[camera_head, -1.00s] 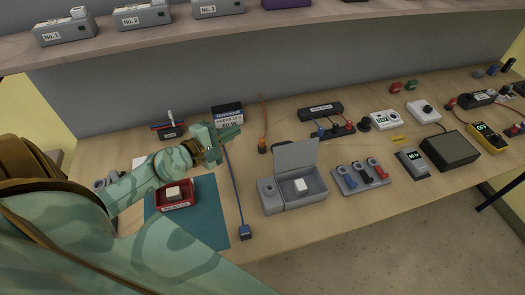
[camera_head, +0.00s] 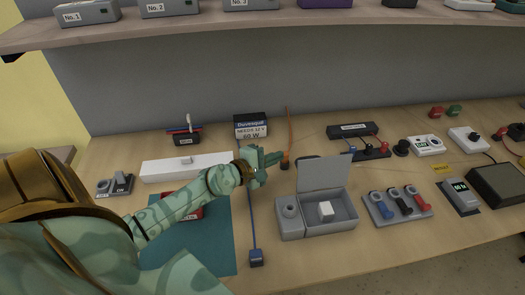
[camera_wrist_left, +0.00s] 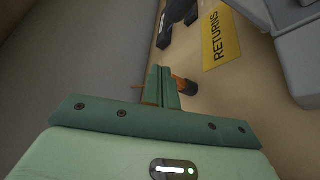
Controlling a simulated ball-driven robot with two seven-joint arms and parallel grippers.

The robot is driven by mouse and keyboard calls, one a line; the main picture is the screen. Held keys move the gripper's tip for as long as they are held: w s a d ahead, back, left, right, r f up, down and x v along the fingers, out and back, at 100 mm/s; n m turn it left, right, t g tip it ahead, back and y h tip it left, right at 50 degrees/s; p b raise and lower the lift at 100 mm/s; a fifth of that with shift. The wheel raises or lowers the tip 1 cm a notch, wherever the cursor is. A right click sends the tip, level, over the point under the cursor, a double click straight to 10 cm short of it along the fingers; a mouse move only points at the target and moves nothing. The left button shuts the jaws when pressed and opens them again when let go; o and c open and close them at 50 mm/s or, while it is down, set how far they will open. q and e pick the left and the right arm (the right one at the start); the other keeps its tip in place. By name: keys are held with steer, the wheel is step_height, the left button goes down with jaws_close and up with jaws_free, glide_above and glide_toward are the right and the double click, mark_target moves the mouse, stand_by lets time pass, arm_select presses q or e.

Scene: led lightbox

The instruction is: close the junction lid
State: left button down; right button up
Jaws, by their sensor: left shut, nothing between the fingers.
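The grey junction box (camera_head: 290,229) stands on the bench, right of my left gripper. Its lid (camera_head: 326,175) is open and stands nearly upright at the back edge. A white block (camera_head: 326,210) sits in the open compartment. My left gripper (camera_head: 278,158) is shut and empty, left of the lid and apart from it in the picture. In the left wrist view its closed fingers (camera_wrist_left: 163,86) point toward the bench, and a grey body, probably the box (camera_wrist_left: 305,50), shows at the upper right. My right gripper is out of view.
An orange cable with a dark plug (camera_head: 285,163) stands close by my left fingertips. A blue cable (camera_head: 253,220) runs along the mat's edge. A holder with colored connectors (camera_head: 398,207) is right of the box.

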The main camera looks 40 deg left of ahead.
arm_select(q)
steer(key=d+p, duration=0.1)
steer(key=d, duration=0.1)
steer(key=d+r+p, duration=0.1)
steer(key=shift+w+d+p, duration=0.15)
steer(key=shift+d+p, duration=0.15)
steer(key=shift+d, duration=0.1)
